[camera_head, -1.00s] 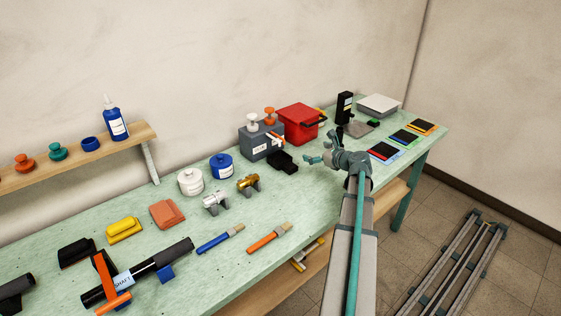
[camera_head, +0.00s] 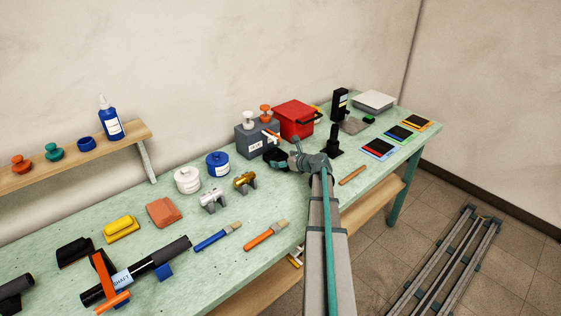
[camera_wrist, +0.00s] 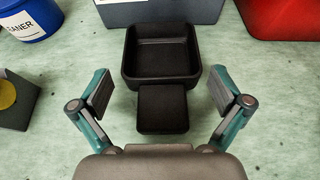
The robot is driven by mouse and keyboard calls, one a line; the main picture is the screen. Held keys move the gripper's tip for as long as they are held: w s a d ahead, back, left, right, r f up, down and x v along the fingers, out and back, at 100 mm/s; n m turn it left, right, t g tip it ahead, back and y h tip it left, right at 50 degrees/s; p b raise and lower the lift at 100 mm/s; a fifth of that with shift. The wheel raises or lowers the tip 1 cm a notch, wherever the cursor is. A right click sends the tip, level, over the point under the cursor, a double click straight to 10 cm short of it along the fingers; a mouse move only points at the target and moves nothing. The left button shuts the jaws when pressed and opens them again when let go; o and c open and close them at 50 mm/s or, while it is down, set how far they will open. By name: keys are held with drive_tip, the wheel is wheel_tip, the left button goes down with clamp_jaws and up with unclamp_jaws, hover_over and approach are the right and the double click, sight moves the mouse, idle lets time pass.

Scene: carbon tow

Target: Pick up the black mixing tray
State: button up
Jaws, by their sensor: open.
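The black mixing tray (camera_wrist: 161,58) lies on the green worktop in the wrist view, a square open pan with a flat handle tab (camera_wrist: 162,109) pointing towards my gripper. My gripper (camera_wrist: 160,92) is open, with one finger to the left and one to the right of the handle tab. Clear gaps show between both fingers and the tab, and nothing is held. In the head view my gripper (camera_head: 281,153) is over the tray's place and hides most of it.
A grey box (camera_head: 251,143) and a red box (camera_head: 293,119) stand just behind the tray. A black upright tool (camera_head: 333,142) stands to the right.

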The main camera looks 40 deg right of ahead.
sight(278, 157)
drive_tip(key=x, duration=0.3)
drive_tip(key=shift+w+d+p, duration=0.1)
drive_tip(key=shift+w+p, duration=0.1)
drive_tip(key=shift+p, duration=0.2)
drive_tip(key=shift+c, duration=0.3)
drive_tip(key=c, duration=1)
drive_tip(key=shift+o, duration=0.2)
drive_tip(key=shift+r, duration=0.15)
